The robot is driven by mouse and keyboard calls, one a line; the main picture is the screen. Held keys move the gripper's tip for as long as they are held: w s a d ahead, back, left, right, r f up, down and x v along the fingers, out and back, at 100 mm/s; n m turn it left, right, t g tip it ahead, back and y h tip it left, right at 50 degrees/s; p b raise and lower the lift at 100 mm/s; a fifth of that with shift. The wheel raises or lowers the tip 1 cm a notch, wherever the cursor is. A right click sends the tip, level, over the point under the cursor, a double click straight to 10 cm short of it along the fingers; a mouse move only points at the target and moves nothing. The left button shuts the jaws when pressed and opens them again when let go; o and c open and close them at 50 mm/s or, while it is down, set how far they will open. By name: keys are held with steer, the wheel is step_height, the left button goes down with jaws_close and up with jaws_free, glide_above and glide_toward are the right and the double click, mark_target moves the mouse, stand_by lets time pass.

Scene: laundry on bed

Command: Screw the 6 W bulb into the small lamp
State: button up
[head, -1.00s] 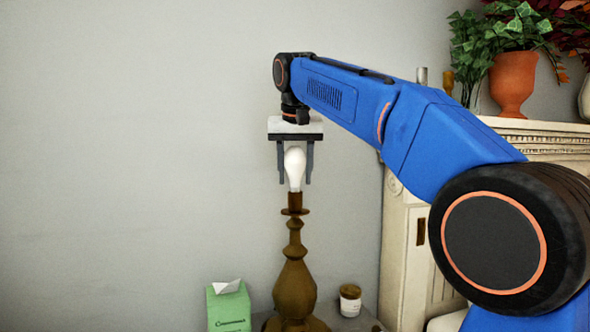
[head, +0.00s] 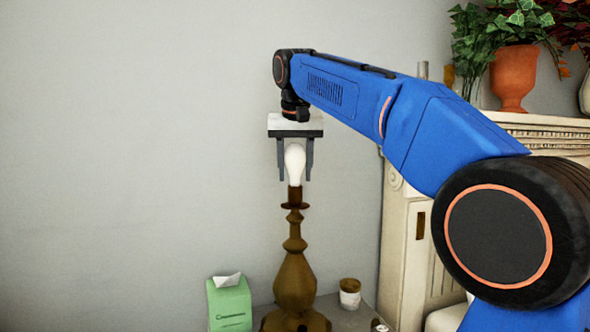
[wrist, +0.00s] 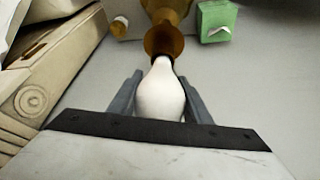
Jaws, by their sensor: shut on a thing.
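The white bulb (head: 295,164) stands upright at the top of the brown turned lamp (head: 294,282). Its lower end meets the dark socket (head: 295,196); how deep it sits in there I cannot tell. My gripper (head: 295,176) points straight down from above and is shut on the bulb, one grey finger on each side. In the wrist view the bulb (wrist: 160,92) lies between the two fingers, with the lamp (wrist: 164,40) beyond it. No wattage marking is readable.
A green tissue box (head: 229,304) stands left of the lamp and a small lidded jar (head: 350,294) to its right, on a grey surface. A cream carved mantelpiece (head: 405,240) with a potted plant (head: 513,78) is at the right. The wall at left is clear.

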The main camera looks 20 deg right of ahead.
mark_target(296, 145)
steer(key=o, duration=1.1)
steer(key=shift+r, duration=0.1)
steer(key=v, duration=1)
steer(key=shift+s+r, duration=0.2)
steer(key=shift+r, duration=0.15)
steer(key=shift+s+a+r, duration=0.1)
steer(key=shift+s+r, duration=0.1)
steer(key=shift+r, duration=0.2)
